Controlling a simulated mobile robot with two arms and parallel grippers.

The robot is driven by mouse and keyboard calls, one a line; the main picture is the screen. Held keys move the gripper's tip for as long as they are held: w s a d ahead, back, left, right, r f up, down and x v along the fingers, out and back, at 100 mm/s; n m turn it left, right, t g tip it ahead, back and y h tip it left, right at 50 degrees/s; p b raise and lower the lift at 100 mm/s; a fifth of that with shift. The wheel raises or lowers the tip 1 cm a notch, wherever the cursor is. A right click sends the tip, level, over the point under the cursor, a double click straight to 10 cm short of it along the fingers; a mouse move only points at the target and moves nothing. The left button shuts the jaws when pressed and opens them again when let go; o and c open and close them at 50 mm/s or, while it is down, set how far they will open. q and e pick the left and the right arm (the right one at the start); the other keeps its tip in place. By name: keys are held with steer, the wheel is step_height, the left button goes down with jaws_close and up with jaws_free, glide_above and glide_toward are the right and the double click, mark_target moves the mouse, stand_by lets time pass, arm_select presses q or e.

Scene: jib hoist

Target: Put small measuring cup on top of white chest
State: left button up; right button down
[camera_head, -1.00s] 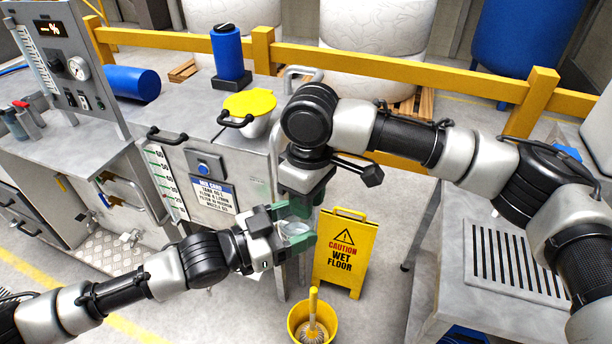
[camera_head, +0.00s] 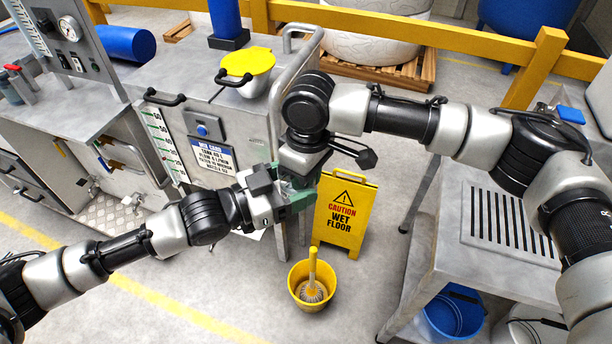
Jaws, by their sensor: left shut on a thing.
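My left gripper (camera_head: 292,198) is shut on a small clear cup (camera_head: 287,188), which I take to be the small measuring cup. It is held just beyond the corner of the steel cabinet, mostly hidden by the green fingers. My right gripper (camera_head: 300,174) hangs down right above and against the left one in the picture. Their fingers overlap, so I cannot tell whether it is open or also touches the cup. A white box-like thing (camera_head: 604,112), cut off at the right edge, may be the white chest; its top is barely in view.
A yellow wet floor sign (camera_head: 343,215) and a yellow bucket with a brush (camera_head: 299,272) stand on the floor below the grippers. A steel cabinet (camera_head: 180,112) with a yellow-lidded pot (camera_head: 247,68) is at left. A slatted steel table (camera_head: 480,255) stands at right. A yellow rail (camera_head: 420,52) crosses behind.

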arm_select(q)
steer(key=o, duration=1.1)
steer(key=shift+a, duration=0.1)
